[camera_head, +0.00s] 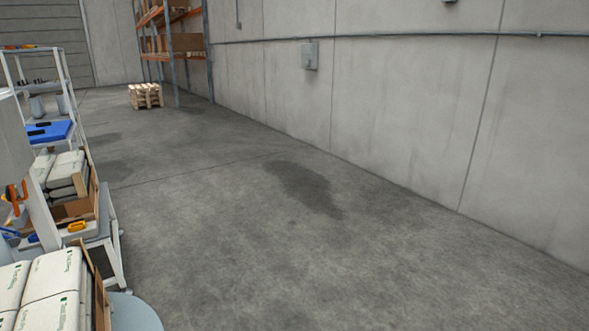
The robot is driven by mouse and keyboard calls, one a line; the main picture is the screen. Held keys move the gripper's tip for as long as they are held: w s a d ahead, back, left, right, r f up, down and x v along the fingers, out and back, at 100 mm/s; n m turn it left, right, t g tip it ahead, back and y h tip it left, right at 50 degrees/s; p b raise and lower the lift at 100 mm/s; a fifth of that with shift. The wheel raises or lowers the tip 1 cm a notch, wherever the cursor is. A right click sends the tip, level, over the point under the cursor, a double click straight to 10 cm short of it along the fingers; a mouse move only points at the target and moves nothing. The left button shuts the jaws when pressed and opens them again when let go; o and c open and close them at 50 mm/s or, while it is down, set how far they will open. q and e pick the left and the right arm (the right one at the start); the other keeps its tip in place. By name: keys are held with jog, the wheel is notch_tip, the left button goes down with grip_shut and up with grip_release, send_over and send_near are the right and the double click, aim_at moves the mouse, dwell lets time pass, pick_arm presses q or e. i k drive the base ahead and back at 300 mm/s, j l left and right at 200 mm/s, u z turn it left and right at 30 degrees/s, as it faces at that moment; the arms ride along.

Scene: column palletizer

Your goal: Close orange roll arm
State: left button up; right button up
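Neither of my grippers shows in the head view. At the left edge, an orange part (16,196) with dark bits sits in front of a light grey upright column (14,150). It may be the orange roll arm, but it is too small and cut off to tell whether it is open or closed. A yellow-orange loop-shaped piece (77,226) lies lower, on a grey stand (108,235).
White bags in cardboard boxes (62,175) stand at the left, with more bags (45,285) at the lower left. A white shelf rack (64,75) stands behind. A wooden pallet (146,95) and tall racking (180,45) are far back. The concrete floor (300,240) is clear up to the right wall (400,110).

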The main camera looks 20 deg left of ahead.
aim_at(10, 194)
jog(key=i+u, duration=0.25)
jog(key=i, duration=0.45)
jog(key=i+l+u, duration=0.1)
jog(key=i+u, duration=0.15)
jog(key=i, duration=0.4)
jog(key=i+u, duration=0.2)
jog(key=u, duration=1.25)
jog(key=i+j+u, duration=0.15)
jog(key=u, duration=0.25)
jog(key=i+u, duration=0.35)
jog(key=k+j, duration=0.05)
